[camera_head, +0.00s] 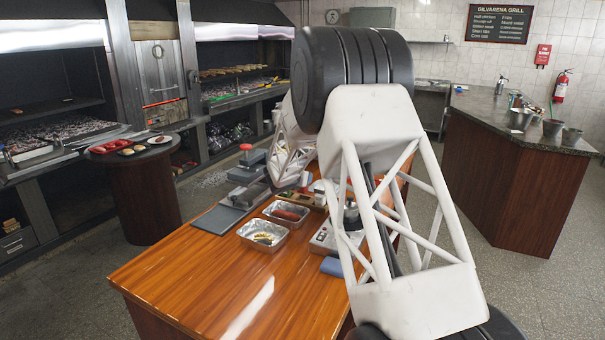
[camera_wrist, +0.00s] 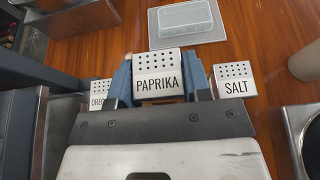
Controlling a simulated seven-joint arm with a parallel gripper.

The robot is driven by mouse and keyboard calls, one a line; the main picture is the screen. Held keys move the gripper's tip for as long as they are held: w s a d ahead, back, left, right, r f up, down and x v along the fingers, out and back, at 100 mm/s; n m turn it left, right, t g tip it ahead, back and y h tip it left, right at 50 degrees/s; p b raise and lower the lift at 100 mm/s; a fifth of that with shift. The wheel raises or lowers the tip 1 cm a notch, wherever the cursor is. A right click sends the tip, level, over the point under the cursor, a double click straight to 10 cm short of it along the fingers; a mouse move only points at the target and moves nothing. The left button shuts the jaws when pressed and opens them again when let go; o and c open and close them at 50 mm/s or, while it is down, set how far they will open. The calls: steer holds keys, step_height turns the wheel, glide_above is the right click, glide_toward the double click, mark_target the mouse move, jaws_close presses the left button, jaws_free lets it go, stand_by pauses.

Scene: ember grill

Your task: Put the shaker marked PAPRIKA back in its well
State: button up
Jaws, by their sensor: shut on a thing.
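The PAPRIKA shaker (camera_wrist: 158,88) is pale with dark holes in its top and black lettering. It is upright in the wrist view, between the blue fingers of my gripper (camera_wrist: 158,72), which is shut on it. The OREGANO shaker (camera_wrist: 100,92), its label partly covered, is to the left. The SALT shaker (camera_wrist: 235,80) is to the right. The PAPRIKA shaker looks larger and nearer the camera than these two. Its well is hidden, so I cannot tell whether its base is in it. In the head view my arm hides my gripper and the shakers.
The wooden table (camera_head: 170,275) has a clear front left. Two foil trays with food, a nearer one (camera_head: 262,234) and a farther one (camera_head: 287,213), stand mid-table. A grey board (camera_head: 219,220) lies left of them. A clear-lidded box (camera_wrist: 187,20) is behind the shakers in the wrist view.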

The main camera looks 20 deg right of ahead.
steer(key=shift+f, duration=1.75)
steer(key=o, duration=0.9)
steer(key=shift+s+a, duration=0.1)
steer(key=v, duration=0.7)
steer(key=shift+s, duration=0.2)
steer(key=shift+a, duration=0.2)
steer(key=shift+s+r, duration=0.1)
